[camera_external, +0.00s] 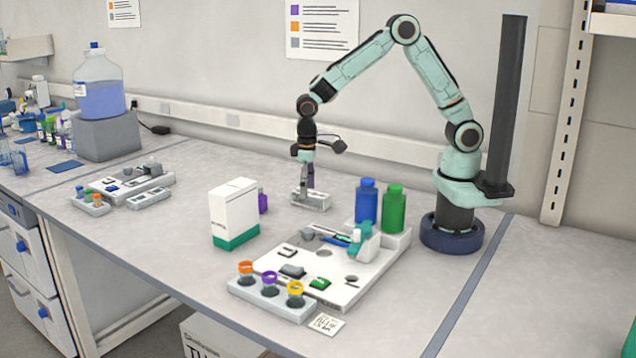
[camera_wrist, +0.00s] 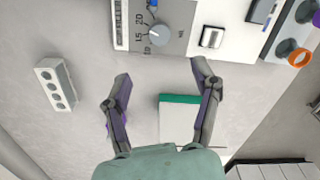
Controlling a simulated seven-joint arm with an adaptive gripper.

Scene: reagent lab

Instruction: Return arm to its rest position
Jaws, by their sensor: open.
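My gripper (camera_external: 308,190) hangs from the arm, pointing down above the bench behind the white box. A small white rack with holes (camera_external: 310,201) appears close by the gripper tip in the external view. In the wrist view this rack (camera_wrist: 55,84) lies left of the fingers, clear of them.
A white box with a green base (camera_external: 235,208) stands near; its wrist-view part (camera_wrist: 181,120) lies partly behind the right finger. A purple item (camera_external: 263,202) is behind it. A white board (camera_external: 335,282), capped vials (camera_external: 269,284), blue bottle (camera_external: 367,203) and green bottle (camera_external: 393,210) stand ahead.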

